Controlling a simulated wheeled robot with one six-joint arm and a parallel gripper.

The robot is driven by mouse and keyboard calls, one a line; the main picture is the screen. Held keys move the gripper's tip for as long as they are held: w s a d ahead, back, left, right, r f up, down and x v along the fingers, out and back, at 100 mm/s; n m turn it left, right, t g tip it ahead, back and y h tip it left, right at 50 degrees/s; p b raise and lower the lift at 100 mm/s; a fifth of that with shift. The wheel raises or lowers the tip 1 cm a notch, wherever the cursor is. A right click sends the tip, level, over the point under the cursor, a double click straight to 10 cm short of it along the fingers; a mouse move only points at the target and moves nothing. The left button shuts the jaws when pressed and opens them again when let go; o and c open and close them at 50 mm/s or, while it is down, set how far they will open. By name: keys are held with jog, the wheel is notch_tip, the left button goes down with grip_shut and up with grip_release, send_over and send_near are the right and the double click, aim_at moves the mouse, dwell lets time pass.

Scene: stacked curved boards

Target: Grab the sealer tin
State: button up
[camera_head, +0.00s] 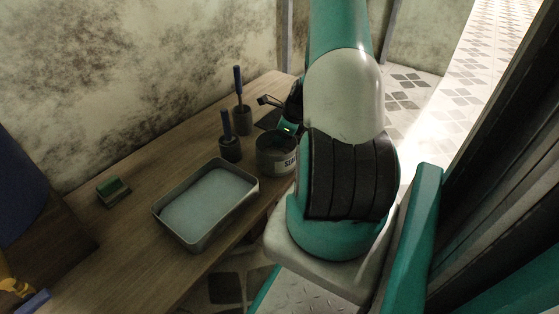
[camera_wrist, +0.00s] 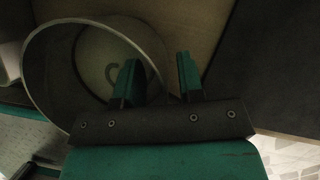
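The sealer tin (camera_head: 277,152) is a grey, round, open-topped can with a partly hidden label on its side. It stands upright near the table's front edge, partly behind my arm. In the wrist view its wide mouth and inner wall (camera_wrist: 50,75) fill the left side. My gripper (camera_wrist: 159,78) is open at the tin's right rim. One teal finger shows over the tin's mouth and the other outside, with the wall between them. Whether the fingers touch the wall is not clear. In the head view my arm hides much of the gripper.
A grey tray (camera_head: 205,205) with pale contents lies left of the tin. Two dark cups with blue-handled tools, the nearer cup (camera_head: 230,149) and the farther cup (camera_head: 243,122), stand behind it. A green block (camera_head: 113,190) lies at left. The wooden table (camera_head: 150,270) is bare at front left.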

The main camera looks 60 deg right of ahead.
grip_shut()
jog(key=shift+r, duration=0.1)
jog(key=shift+r, duration=0.15)
